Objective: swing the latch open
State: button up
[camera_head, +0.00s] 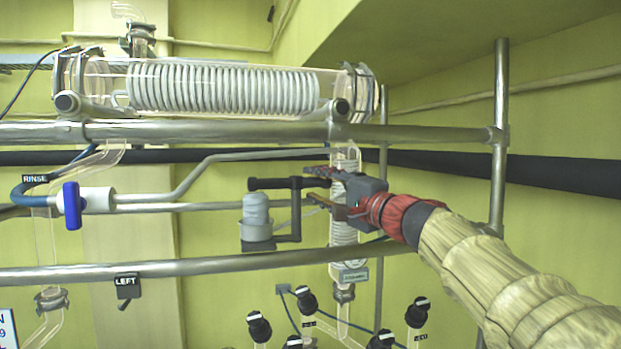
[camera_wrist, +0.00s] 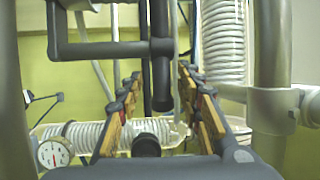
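A dark cranked bar, which looks like the latch (camera_head: 295,212), stands beside a grey capped cylinder (camera_head: 257,218) in the middle of the head view. Its upper arm points left, and its upright part is close to my fingertips. My gripper (camera_head: 308,185) comes in from the right, with one finger above the other in the head view. In the wrist view the fingers (camera_wrist: 160,78) are apart, and a dark upright part of the latch (camera_wrist: 161,60) shows between them in the picture. I cannot tell whether either finger touches it.
A coiled glass condenser (camera_head: 225,88) lies on the upper steel rail (camera_head: 230,132). An upright coiled glass column (camera_head: 344,232) stands behind my gripper. A lower rail (camera_head: 190,268) crosses below, with black-capped bottles (camera_head: 258,328) under it. A blue-handled rinse valve (camera_head: 72,205) is at left.

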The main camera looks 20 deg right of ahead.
jog(key=shift+x, duration=1)
jog(key=shift+c, duration=1.2)
grip_shut()
jog(key=shift+f, duration=0.1)
